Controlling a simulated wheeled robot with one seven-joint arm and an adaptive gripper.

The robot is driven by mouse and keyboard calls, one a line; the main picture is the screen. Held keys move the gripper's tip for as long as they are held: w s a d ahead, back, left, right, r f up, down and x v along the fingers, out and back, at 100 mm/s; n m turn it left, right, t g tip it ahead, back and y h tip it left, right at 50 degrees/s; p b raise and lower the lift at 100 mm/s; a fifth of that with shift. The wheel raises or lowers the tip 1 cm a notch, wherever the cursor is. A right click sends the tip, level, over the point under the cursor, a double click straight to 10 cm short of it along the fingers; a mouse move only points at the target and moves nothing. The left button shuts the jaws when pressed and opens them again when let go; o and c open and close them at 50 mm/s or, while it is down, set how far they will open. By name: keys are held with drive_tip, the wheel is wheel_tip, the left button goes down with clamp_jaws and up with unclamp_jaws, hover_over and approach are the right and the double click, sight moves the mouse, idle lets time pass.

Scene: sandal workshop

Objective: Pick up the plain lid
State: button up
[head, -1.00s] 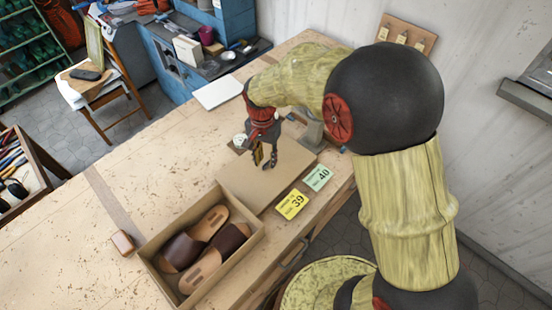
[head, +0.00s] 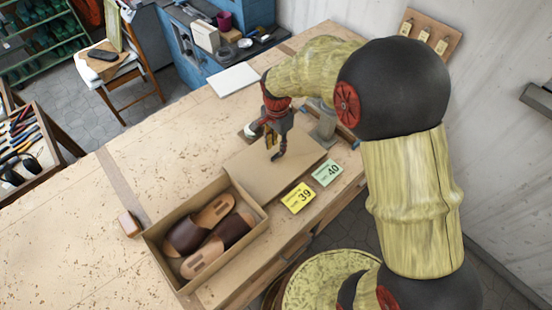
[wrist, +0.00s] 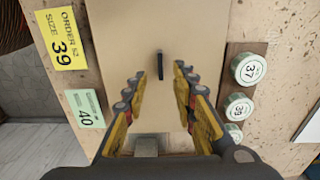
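The plain lid (head: 262,182) is a flat, unmarked tan cardboard panel lying on the workbench, beside the open sandal box (head: 160,262). In the wrist view the lid (wrist: 205,30) fills the middle, with a small dark upright tab (wrist: 160,65) on it. My gripper (head: 275,150) is above the lid, pointing down. In the wrist view my gripper (wrist: 160,76) is open, its two yellow-and-black fingers on either side of the tab. Nothing is held. Whether the fingertips touch the lid cannot be told.
A yellow size 39 card (head: 298,197) and a green size 40 card (head: 327,173) lie along the lid's right edge. Round numbered tins (wrist: 248,69) stand on the lid's other side. The bench's left part is clear.

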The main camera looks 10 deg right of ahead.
sight(277, 154)
wheel_tip(277, 154, down, 4)
drive_tip(key=shift+f, duration=0.2)
drive_tip(key=shift+c, duration=1)
clamp_jaws()
